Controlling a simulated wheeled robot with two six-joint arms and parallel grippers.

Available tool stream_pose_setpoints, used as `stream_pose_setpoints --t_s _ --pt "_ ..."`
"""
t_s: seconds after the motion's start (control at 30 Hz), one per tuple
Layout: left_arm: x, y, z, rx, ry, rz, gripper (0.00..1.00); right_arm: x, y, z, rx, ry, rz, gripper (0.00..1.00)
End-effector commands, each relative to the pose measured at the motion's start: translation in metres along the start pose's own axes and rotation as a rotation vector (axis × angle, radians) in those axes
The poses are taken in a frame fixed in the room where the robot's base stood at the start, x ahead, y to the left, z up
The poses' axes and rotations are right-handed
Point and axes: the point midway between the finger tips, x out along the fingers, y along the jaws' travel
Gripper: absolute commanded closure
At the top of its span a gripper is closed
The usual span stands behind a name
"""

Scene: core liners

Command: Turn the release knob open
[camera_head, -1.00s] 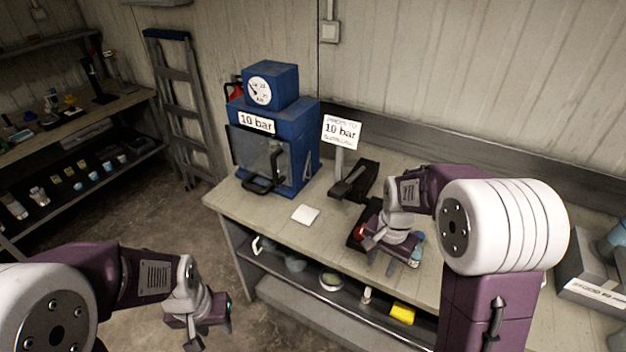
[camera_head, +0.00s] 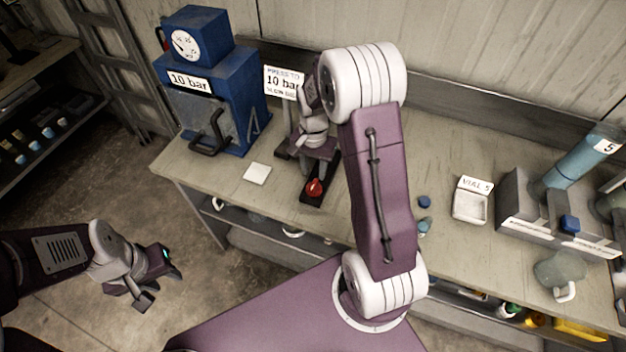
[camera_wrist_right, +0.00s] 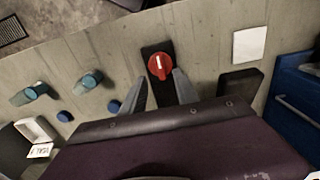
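The red knob (camera_head: 314,188) sits on a dark base plate near the front edge of the workbench. It also shows in the right wrist view (camera_wrist_right: 160,66), with a pale mark on top. My right gripper (camera_head: 318,150) is behind the knob, by the sign post. In the wrist view its two fingers (camera_wrist_right: 161,88) are apart and empty, with the knob just beyond and between the tips; no contact is visible. My left gripper (camera_head: 160,287) is open and empty over the floor, left of the bench. The blue press (camera_head: 213,100) with a gauge (camera_head: 186,44) stands behind left.
A "10 bar" sign (camera_head: 283,83) stands close behind my right gripper. A white card (camera_head: 257,174) lies left of the knob. A small white tray (camera_head: 470,206), blue caps and a grey rack (camera_head: 560,226) with vials are at the right. Bench between knob and tray is mostly clear.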

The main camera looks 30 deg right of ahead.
Motion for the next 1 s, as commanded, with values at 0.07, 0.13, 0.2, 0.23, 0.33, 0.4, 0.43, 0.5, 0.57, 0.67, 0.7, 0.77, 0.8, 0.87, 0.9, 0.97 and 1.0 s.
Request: stream_pose_setpoints --t_s 0.07,0.13,0.2,0.23,0.33,0.4,0.43,0.5,0.57,0.67,0.7,0.77,0.8,0.87,0.9,0.97,1.0 --pt "-0.004 0.000 -0.001 0.000 0.000 0.000 0.64 0.017 0.001 0.001 0.000 -0.006 0.005 0.64" --pt "-0.006 0.000 -0.001 0.000 0.000 0.000 0.64 0.032 0.001 0.001 0.000 -0.005 0.004 0.64" --pt "-0.008 0.000 -0.001 0.000 0.001 0.000 0.64 0.044 0.001 0.001 0.000 -0.005 0.004 0.64" --pt "-0.009 0.000 -0.001 0.000 0.001 0.000 0.64 0.049 0.001 0.001 0.000 -0.004 0.003 0.64" --pt "-0.010 0.000 -0.001 0.000 0.001 0.000 0.64 0.060 0.000 0.001 -0.001 -0.002 0.002 0.64" --pt "-0.010 0.000 -0.001 0.000 0.001 0.000 0.64 0.065 0.000 0.001 -0.001 -0.002 0.001 0.64" --pt "-0.010 0.000 -0.001 0.000 0.000 0.000 0.64 0.066 0.000 0.001 -0.001 -0.001 0.001 0.64" --pt "-0.010 0.000 -0.001 0.000 0.000 0.000 0.64 0.067 0.000 0.000 -0.001 0.000 0.000 0.64" --pt "-0.010 0.000 -0.001 0.000 0.000 0.000 0.64 0.067 0.000 0.000 -0.001 0.000 0.000 0.64" --pt "-0.010 0.000 -0.001 0.000 0.001 0.000 0.64 0.067 0.000 0.000 -0.001 0.000 0.000 0.66" --pt "-0.010 0.000 -0.001 0.000 0.001 0.000 0.64 0.067 0.000 0.000 -0.001 0.000 0.000 0.78" --pt "-0.010 0.000 -0.001 0.000 0.001 0.000 0.64 0.067 0.000 0.000 -0.001 0.000 0.000 0.94" --pt "-0.010 0.000 -0.001 0.000 0.001 0.000 0.64 0.067 0.000 0.000 -0.001 0.000 0.000 1.00" --pt "-0.010 0.000 -0.001 0.000 0.000 0.000 0.64 0.067 0.000 0.000 -0.001 0.000 0.000 1.00" --pt "-0.010 0.000 -0.001 0.000 0.000 0.000 0.64 0.066 0.000 0.000 -0.001 0.000 0.000 1.00" --pt "-0.010 0.000 -0.001 0.000 0.001 0.000 0.64 0.066 0.000 0.000 -0.001 0.000 0.000 1.00" --pt "-0.010 0.000 -0.001 0.000 0.001 0.000 0.64 0.066 0.000 0.000 -0.003 -0.001 0.000 1.00"
